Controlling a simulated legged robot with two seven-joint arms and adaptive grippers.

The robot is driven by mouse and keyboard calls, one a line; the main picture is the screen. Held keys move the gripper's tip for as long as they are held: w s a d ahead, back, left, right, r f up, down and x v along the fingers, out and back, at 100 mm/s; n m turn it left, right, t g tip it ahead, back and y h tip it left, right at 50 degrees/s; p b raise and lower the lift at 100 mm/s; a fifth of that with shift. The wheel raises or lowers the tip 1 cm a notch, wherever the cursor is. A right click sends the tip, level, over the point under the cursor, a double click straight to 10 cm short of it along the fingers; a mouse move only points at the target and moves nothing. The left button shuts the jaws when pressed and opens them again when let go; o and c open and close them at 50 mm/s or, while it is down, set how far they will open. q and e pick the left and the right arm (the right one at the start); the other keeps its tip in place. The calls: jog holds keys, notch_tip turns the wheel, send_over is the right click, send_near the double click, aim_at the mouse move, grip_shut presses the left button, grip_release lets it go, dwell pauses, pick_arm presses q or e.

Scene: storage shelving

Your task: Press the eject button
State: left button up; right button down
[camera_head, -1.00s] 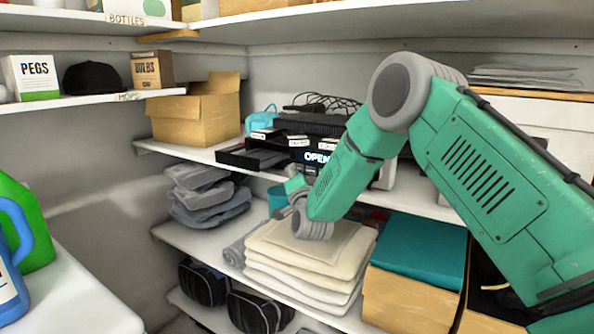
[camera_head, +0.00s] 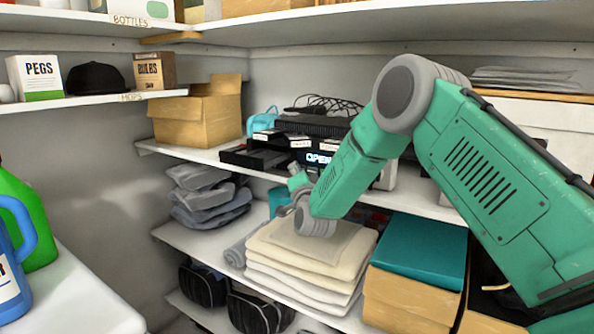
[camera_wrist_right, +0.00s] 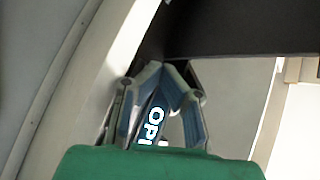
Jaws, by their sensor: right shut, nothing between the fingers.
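A black disc player (camera_head: 318,157) sits on the middle shelf with its lit display reading "OPEN". Its black tray (camera_head: 255,158) sticks out to the left. My right arm crosses in front of the player and hides part of its front. My right gripper (camera_head: 298,181) is shut and empty, just below and in front of the player. In the right wrist view the fingers (camera_wrist_right: 163,90) come together near the display (camera_wrist_right: 154,124), partly covering it. I cannot make out the eject button or tell whether the fingertips touch the player. My left gripper is not in view.
Folded cream towels (camera_head: 305,255) lie on the shelf below the gripper. A cardboard box (camera_head: 197,117) stands left of the player, and tangled cables (camera_head: 322,104) lie on top. A teal-lidded box (camera_head: 420,252) is at the lower right.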

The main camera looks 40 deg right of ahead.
jog(key=shift+s+d+f, duration=0.1)
jog(key=shift+d+f, duration=0.1)
jog(key=shift+f, duration=0.1)
jog(key=shift+s+a+f, duration=0.35)
jog(key=shift+a+f, duration=0.2)
jog(key=shift+a, duration=0.1)
jog(key=shift+r, duration=0.1)
jog(key=shift+s+a+r+b, duration=0.15)
jog(key=shift+s+a, duration=0.3)
jog(key=shift+a, duration=0.8)
jog(key=shift+s+a+f+b, duration=0.15)
jog(key=shift+s+a, duration=0.25)
jog(key=shift+a, duration=0.8)
jog(key=shift+d+r, duration=0.1)
